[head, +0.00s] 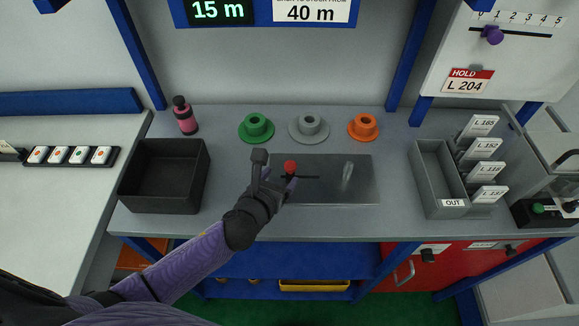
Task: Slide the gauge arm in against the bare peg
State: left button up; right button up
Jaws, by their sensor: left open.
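A metal plate (325,193) lies on the grey bench. A red knob (290,166), which looks like the handle of the gauge arm, stands at its left part, by a dark slot (308,177) running right. A bare upright grey peg (347,174) stands on the plate to the right, with a clear gap between it and the knob. My left gripper (274,172) is open at the plate's left edge, just left of the red knob. I cannot tell whether it touches the knob. The gripper hides the plate's left edge. My right gripper is not in view.
Green (256,127), grey (309,127) and orange (363,127) flanged hubs stand behind the plate. A black bin (163,177) and a pink bottle (185,115) are at left. A grey OUT tray (437,180) and several label cards (481,147) are at right. Overhead signs read 15 m (220,10) and 40 m (311,12).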

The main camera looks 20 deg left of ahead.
aim_at(290, 166)
pick_arm(q)
jog(key=b+x, duration=0.1)
jog(key=x, duration=0.4)
jog(key=shift+w+f+b, duration=0.15)
jog(key=shift+f+b, duration=0.05)
jog(key=shift+b, duration=0.1)
jog(key=shift+w+d, duration=0.1)
jog(key=shift+w, duration=0.25)
grip_shut()
dwell(0.7)
